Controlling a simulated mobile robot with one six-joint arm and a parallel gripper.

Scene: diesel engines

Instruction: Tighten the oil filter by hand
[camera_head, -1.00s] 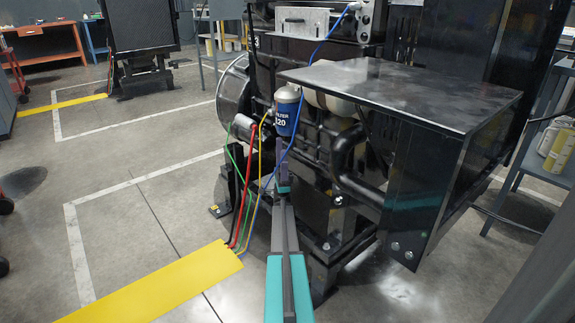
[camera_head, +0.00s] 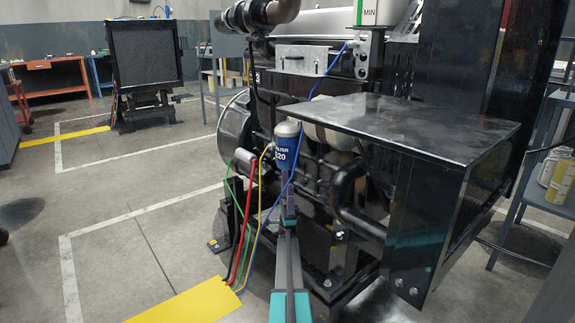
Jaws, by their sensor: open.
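The oil filter (camera_head: 287,150) is a blue and white canister with white lettering, upright on the near side of the black diesel engine (camera_head: 320,190). My gripper (camera_head: 288,192) is open and sits just below the filter in the picture, in front of the engine. My teal and grey arm reaches up to it from the bottom of the frame. I cannot tell whether the jaws touch the filter. The filter's lower end is partly hidden behind the gripper tip, and a blue cable passes close by its right side.
A black box-like guard with a flat top (camera_head: 405,125) juts out right of the filter. Red, green and yellow cables (camera_head: 243,225) hang left of my gripper down to a yellow floor cover (camera_head: 190,305).

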